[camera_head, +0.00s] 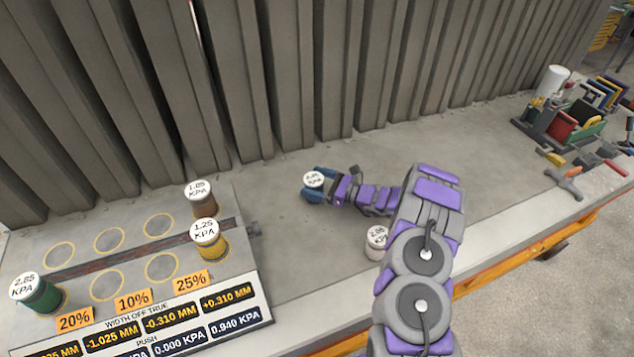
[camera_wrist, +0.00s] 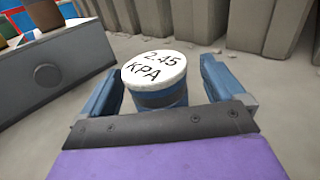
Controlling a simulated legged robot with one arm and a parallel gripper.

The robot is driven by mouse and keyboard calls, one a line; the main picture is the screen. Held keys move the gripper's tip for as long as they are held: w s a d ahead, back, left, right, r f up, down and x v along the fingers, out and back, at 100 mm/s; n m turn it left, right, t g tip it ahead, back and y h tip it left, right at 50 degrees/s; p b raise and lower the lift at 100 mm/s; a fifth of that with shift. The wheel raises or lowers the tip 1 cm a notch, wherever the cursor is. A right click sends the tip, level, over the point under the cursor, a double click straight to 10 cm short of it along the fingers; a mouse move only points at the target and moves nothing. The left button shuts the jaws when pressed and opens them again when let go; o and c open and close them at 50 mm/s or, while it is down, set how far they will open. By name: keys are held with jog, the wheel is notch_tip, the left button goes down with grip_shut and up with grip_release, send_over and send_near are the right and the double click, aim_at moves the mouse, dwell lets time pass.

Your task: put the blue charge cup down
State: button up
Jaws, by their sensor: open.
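The blue charge cup (camera_wrist: 160,95) has a white lid marked 2.45 KPA. In the wrist view it stands upright between the two blue fingers of my gripper (camera_wrist: 165,90). The fingers are open, with a gap on the right side; on the left the finger is close to the cup, and I cannot tell whether it touches. In the head view the blue cup (camera_head: 313,181) is on the grey bench (camera_head: 275,230), right of the panel with circles. My gripper (camera_head: 318,185) is around it there, partly hidden by the lid.
A white cup (camera_head: 377,240) stands near my arm. A brown cup (camera_head: 199,198), a yellow cup (camera_head: 209,240) and a green cup (camera_head: 38,294) stand on the circled panel (camera_head: 135,250). A tool rack (camera_head: 570,125) is at the far right. Grey ribbed panels (camera_head: 350,70) line the back.

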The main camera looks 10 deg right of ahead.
jog(key=p+v, duration=0.2)
jog(key=v, duration=0.8)
jog(key=shift+d, duration=0.4)
jog(key=shift+s+d, duration=0.35)
jog(key=shift+s, duration=0.1)
jog(key=s+a+r+n+g, duration=0.5)
jog(key=a+r+n, duration=0.1)
jog(key=a+r, duration=0.3)
jog(key=s+a+r+n+g, duration=0.5)
jog(key=s+a+r, duration=0.1)
jog(key=a+r, duration=0.25)
jog(key=s+a+r+n+g+h, duration=0.2)
jog(key=s+n, duration=0.1)
jog(key=s, duration=0.4)
jog(key=s+a+r+n+g+h, duration=0.2)
jog(key=s+r+n+h, duration=0.15)
jog(key=s, duration=0.35)
jog(key=s+d+n+t+h, duration=0.1)
jog(key=s+d+n+h, duration=0.2)
jog(key=s, duration=0.6)
jog(key=s+d+n+t+h, duration=0.1)
jog(key=s+d+n+h, duration=0.3)
jog(key=s+d+h, duration=0.2)
jog(key=s+d, duration=0.2)
jog(key=s, duration=0.2)
jog(key=shift+s+d+r, duration=0.25)
jog(key=shift+d, duration=0.05)
